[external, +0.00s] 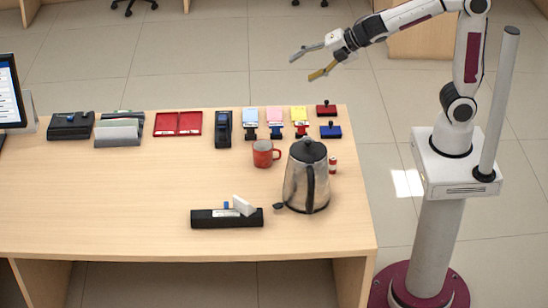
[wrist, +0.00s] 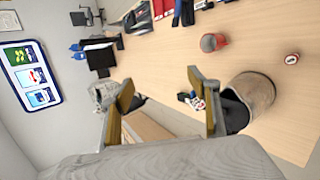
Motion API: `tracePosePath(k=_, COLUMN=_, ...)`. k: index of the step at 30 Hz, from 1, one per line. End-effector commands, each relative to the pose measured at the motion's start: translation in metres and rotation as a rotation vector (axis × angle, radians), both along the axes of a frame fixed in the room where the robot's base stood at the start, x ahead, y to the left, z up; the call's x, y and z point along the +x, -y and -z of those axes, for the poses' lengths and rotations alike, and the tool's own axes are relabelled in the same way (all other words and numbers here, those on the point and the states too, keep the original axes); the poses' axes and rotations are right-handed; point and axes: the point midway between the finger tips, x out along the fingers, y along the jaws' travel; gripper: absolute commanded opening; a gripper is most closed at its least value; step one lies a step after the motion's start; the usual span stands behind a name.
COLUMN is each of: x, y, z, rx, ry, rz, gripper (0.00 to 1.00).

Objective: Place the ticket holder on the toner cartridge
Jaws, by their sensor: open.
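The toner cartridge (external: 226,219) is a long black bar lying near the front of the counter, left of the kettle. A small white wedge-shaped piece, which looks like the ticket holder (external: 243,205), rests tilted on its top. A small blue piece shows beside it. In the wrist view, a black, white and blue cluster left of the kettle appears to be the ticket holder (wrist: 197,102) and cartridge, partly hidden by a finger. My gripper (external: 302,68) is open and empty, raised beyond the counter's back edge, well away from both. Its spread fingers show in the wrist view (wrist: 162,88).
A steel kettle (external: 306,178) stands right of the cartridge. A red mug (external: 263,154) and a small red-and-white can (external: 333,165) are near it. A card terminal (external: 223,129), red tray (external: 178,123), stamps and card stands line the back. The counter's left front is clear.

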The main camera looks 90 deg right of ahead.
Motion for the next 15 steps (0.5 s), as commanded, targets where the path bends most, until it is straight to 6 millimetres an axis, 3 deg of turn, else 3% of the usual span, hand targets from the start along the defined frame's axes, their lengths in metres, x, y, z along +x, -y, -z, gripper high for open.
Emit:
tracePosePath(k=7, x=-0.069, y=0.011, z=-0.003, rx=0.278, ry=0.002, rz=0.296, gripper=0.60)
tracePosePath(k=15, x=-0.147, y=0.007, z=0.009, rx=0.586, ry=-0.020, rz=0.604, gripper=0.60)
